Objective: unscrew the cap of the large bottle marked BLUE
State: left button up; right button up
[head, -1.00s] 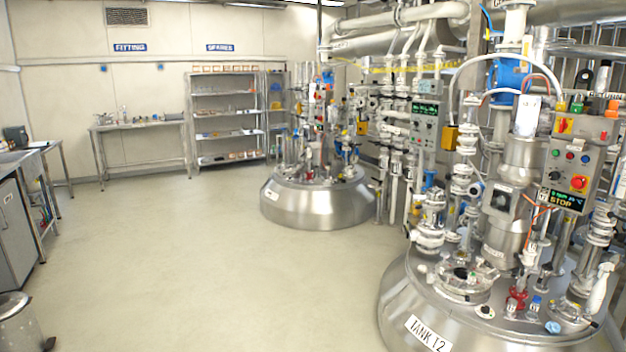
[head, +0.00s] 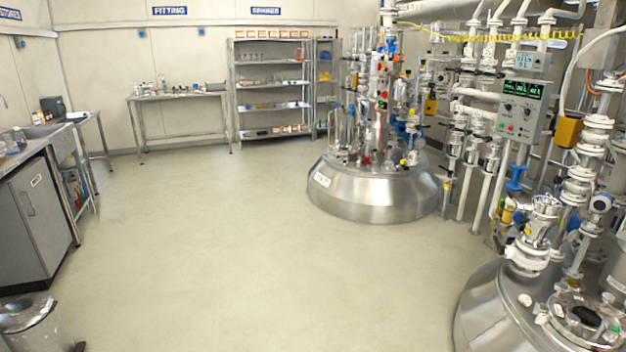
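I cannot make out a large bottle marked BLUE in the head view. Some small glassware stands on the bench (head: 180,95) under the FITTING sign at the back wall, too small to read any label. A few glass vessels (head: 14,140) stand on the counter at the left edge, and I cannot read markings on them. Neither of my grippers shows in the head view.
A steel tank top (head: 370,195) with pipes and valves stands right of centre. Another tank (head: 490,315) fills the lower right corner. Steel shelves (head: 271,105) stand at the back. A grey cabinet (head: 38,215) and a bin (head: 35,322) are at left. The middle floor is clear.

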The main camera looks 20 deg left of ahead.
aim_at(21, 141)
jog(key=i+j+u, duration=0.6)
jog(key=i, duration=0.2)
jog(key=i+j+u, duration=0.1)
jog(key=i+u, duration=0.5)
jog(key=i, duration=2.05)
jog(key=i+l+u, duration=0.1)
jog(key=i+u, duration=0.35)
jog(key=i, duration=0.15)
jog(key=i+l+u, duration=0.3)
jog(key=i+u, duration=0.15)
jog(key=i+l+u, duration=1)
jog(key=l, duration=0.15)
jog(key=l+u, duration=0.25)
jog(key=i+l+u, duration=0.25)
jog(key=l, duration=0.25)
jog(key=l+u, duration=0.25)
jog(key=l, duration=0.1)
